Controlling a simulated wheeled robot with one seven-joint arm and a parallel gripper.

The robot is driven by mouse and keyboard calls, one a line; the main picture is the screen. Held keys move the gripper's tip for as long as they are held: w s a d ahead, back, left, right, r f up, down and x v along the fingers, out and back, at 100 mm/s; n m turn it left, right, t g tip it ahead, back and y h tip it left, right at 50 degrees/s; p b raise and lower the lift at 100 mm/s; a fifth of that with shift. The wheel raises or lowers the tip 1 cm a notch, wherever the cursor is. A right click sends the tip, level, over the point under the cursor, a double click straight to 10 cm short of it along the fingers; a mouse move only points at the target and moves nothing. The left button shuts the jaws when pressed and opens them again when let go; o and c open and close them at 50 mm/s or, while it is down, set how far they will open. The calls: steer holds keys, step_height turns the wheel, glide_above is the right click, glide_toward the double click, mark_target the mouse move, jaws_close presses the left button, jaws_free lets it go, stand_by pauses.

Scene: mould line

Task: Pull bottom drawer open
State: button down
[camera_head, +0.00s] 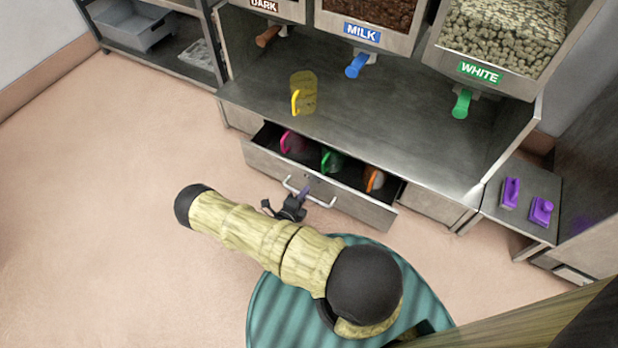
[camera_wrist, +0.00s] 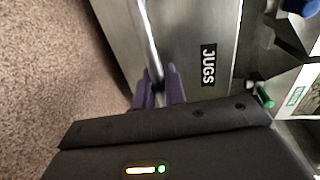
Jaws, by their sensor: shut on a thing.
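The bottom drawer (camera_head: 345,203) stands pulled out below the steel counter. Inside it are jugs with a pink handle (camera_head: 287,141), a green handle (camera_head: 326,160) and an orange handle (camera_head: 371,180). My gripper (camera_head: 305,188) is at the bar handle (camera_head: 325,204) on the drawer front. In the wrist view, the purple fingers (camera_wrist: 159,88) of my gripper are shut on the silver handle (camera_wrist: 146,30). The drawer front (camera_wrist: 190,40) there carries a black label reading JUGS (camera_wrist: 208,65). The fingertips are partly hidden in the head view.
A yellow-handled jug (camera_head: 304,92) stands on the counter (camera_head: 400,125). DARK, MILK (camera_head: 362,32) and WHITE (camera_head: 479,71) dispensers are above it. A side shelf (camera_head: 540,190) holds two purple objects. Floor (camera_head: 110,210) at left is clear.

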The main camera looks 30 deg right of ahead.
steer(key=f+v, duration=0.1)
steer(key=v, duration=0.7)
steer(key=f+p+v, duration=0.1)
steer(key=v, duration=0.3)
steer(key=shift+s+a+f, duration=0.25)
steer(key=shift+s+f, duration=0.05)
steer(key=shift+f, duration=0.05)
steer(key=c, duration=1.5)
jaws_free()
steer(key=shift+w, duration=0.1)
steer(key=v, duration=1.7)
steer(key=shift+s+a+f, duration=0.1)
steer(key=shift+s+a, duration=0.05)
steer(key=shift+s, duration=0.05)
